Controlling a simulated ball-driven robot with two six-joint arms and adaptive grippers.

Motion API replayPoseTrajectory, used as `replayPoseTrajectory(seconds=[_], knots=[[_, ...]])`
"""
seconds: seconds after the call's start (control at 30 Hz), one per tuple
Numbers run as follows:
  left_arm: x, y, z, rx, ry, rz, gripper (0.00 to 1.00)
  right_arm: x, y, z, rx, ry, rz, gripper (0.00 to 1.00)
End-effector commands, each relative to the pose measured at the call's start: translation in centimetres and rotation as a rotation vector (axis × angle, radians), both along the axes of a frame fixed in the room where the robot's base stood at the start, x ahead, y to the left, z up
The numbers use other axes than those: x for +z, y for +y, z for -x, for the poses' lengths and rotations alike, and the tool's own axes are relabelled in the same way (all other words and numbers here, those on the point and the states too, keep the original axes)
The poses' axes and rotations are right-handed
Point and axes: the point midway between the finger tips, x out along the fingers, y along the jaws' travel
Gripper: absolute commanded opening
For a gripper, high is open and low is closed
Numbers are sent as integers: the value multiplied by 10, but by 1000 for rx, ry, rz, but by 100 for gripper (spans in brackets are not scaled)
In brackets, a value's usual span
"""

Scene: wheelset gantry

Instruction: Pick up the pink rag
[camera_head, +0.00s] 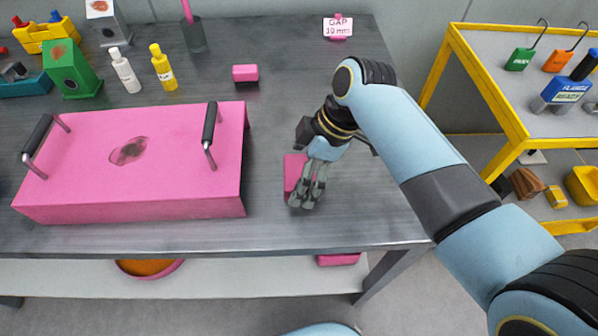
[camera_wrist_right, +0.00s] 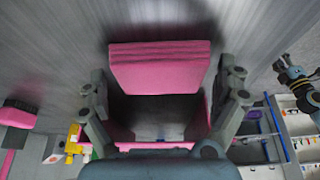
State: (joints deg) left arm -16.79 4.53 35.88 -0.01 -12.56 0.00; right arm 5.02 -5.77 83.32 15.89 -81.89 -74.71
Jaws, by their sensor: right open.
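The pink rag (camera_head: 291,170) lies on the grey metal bench, right of the large pink box. In the head view my right gripper (camera_head: 307,198) is low over it and hides part of it. In the right wrist view the rag (camera_wrist_right: 160,68) looks like a folded pad with layered edges. The fingers of my right gripper (camera_wrist_right: 163,85) are spread wide, one to each side of the rag, with gaps between. The gripper holds nothing. My left gripper does not show in the head view.
The pink box (camera_head: 80,155) has two black handles. A small pink block (camera_head: 245,73), a yellow bottle (camera_head: 163,68) and a white bottle (camera_head: 125,72) stand behind. A GAP sign (camera_head: 338,27) is at the back. A yellow-framed table (camera_head: 490,85) stands at right.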

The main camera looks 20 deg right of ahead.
Motion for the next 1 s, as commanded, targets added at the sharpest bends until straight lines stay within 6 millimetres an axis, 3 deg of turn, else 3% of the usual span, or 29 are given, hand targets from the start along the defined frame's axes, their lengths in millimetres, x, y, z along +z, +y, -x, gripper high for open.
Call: replayPoseTrajectory(seconds=[0.07,0.37,0.73,0.97,1.0], knots=[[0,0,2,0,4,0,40,0,0,0,0,0,0,100],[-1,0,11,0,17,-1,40,0,0,0,0,0,0,62],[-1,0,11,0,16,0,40,7,0,0,0,0,-1,61],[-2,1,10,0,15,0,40,42,0,-1,0,-4,-2,61],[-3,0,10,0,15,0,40,46,-10,4,-1,-2,4,61]])
